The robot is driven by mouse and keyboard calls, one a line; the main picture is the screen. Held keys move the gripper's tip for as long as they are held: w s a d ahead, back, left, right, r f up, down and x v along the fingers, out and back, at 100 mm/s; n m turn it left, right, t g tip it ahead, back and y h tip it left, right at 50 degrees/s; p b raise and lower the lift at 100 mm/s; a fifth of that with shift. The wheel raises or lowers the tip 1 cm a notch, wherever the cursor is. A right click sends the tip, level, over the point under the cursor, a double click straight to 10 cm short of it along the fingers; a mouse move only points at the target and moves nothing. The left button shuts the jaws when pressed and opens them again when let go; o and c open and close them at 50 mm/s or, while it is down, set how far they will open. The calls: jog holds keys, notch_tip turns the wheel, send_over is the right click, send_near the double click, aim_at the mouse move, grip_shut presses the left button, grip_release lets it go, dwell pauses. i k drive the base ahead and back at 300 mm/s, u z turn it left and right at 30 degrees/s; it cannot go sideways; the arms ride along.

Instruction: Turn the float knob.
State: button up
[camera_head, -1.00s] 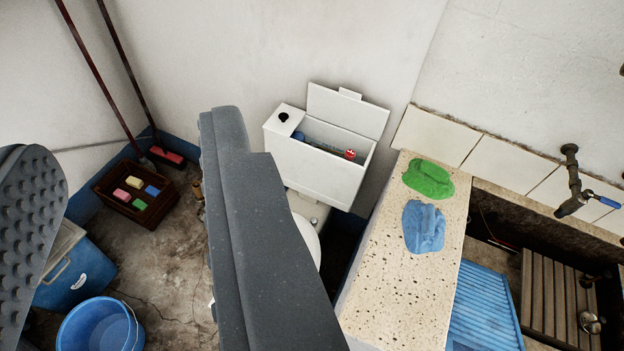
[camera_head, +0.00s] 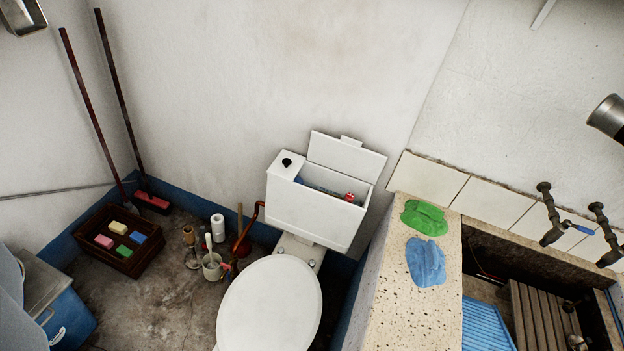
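The red float knob (camera_head: 350,197) sits at the right end inside the open white toilet cistern (camera_head: 308,214), near the middle of the view. A blue part (camera_head: 299,180) shows at the left end of the opening, and a thin rod runs between the two. The cistern lid (camera_head: 345,157) stands raised behind the opening.
The closed toilet seat (camera_head: 270,306) is below the cistern. A stone counter (camera_head: 386,290) with green (camera_head: 425,217) and blue (camera_head: 425,262) cloths stands right. Taps (camera_head: 553,220) project from the right wall. A brush holder (camera_head: 213,266) and a crate of sponges (camera_head: 90,236) are left.

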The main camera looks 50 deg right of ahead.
aim_at(349, 197)
jog(key=z, duration=0.05)
jog(key=i, duration=1.4)
jog(key=z, duration=0.65)
